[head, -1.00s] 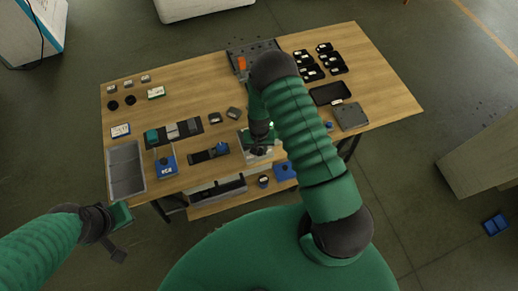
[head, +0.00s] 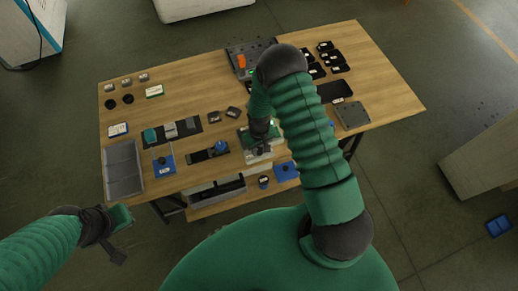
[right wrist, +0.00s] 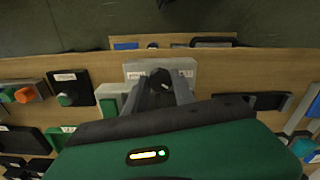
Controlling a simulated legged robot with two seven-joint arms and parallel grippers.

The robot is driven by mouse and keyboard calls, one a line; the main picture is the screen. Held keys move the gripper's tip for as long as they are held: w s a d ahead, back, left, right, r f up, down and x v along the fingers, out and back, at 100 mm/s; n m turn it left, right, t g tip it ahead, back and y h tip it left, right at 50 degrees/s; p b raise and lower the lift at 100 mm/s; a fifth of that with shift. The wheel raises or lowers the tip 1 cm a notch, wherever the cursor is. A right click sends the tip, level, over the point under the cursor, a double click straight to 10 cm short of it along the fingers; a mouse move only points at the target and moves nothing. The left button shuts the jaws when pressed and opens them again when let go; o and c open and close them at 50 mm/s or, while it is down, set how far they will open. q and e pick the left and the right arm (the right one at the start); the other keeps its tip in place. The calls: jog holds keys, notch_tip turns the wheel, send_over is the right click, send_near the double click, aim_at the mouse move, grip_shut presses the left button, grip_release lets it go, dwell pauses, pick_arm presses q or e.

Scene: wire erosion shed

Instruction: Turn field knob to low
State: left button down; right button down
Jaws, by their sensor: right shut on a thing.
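The dark round field knob (right wrist: 161,77) sits on a pale box with small labels (right wrist: 131,68) in the right wrist view. My right gripper (right wrist: 163,88) is shut on this knob, one grey finger on each side of it. In the head view the pale box (head: 258,159) is at the table's front edge, with my right gripper (head: 260,147) over it and hiding the knob. The label text and knob setting are too small to read. My left gripper (head: 120,236) hangs off the table's front left, away from everything; its jaws are unclear.
The wooden table (head: 190,95) bears a grey bin (head: 123,170) at the left, a blue device (head: 163,166), and black trays (head: 333,92) at the right. A dark panel with an orange part (head: 241,61) stands at the back. A lower shelf shows in front.

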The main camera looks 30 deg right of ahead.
aim_at(259, 150)
jog(key=shift+n, duration=0.4)
jog(key=c, duration=1.1)
grip_release()
jog(key=shift+o, duration=0.2)
jog(key=shift+r, duration=0.1)
notch_tip(259, 150, up, 17)
jog(key=b, duration=0.2)
jog(key=shift+f, duration=0.2)
